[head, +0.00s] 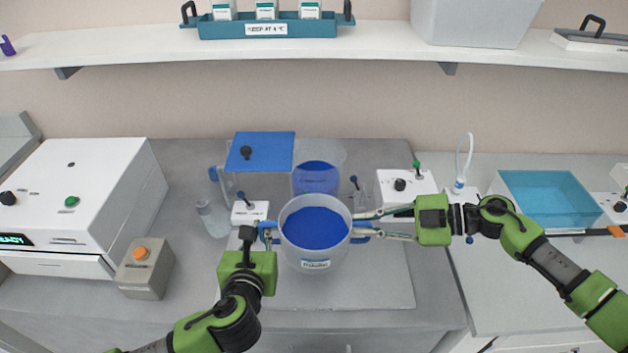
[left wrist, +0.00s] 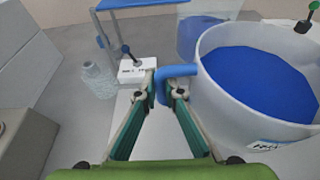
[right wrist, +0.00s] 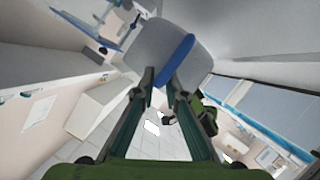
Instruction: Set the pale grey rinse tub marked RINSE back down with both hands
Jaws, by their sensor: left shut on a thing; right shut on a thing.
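The pale grey tub (head: 293,252) stands upright in the middle of the head view, full of blue liquid (head: 315,225), with a small white label on its front. The label is too small to read. My left gripper (head: 260,233) is shut on the tub's left blue handle (left wrist: 178,72). My right gripper (head: 358,226) is shut on the right blue handle (right wrist: 174,58). The tub looks level. I cannot tell whether its bottom touches the grey board (head: 375,285) below, as the tub hides that area.
A clear bottle (head: 213,215) and a grey button box (head: 146,268) stand left. A teal tray (head: 550,197) is at right. The board's front is clear.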

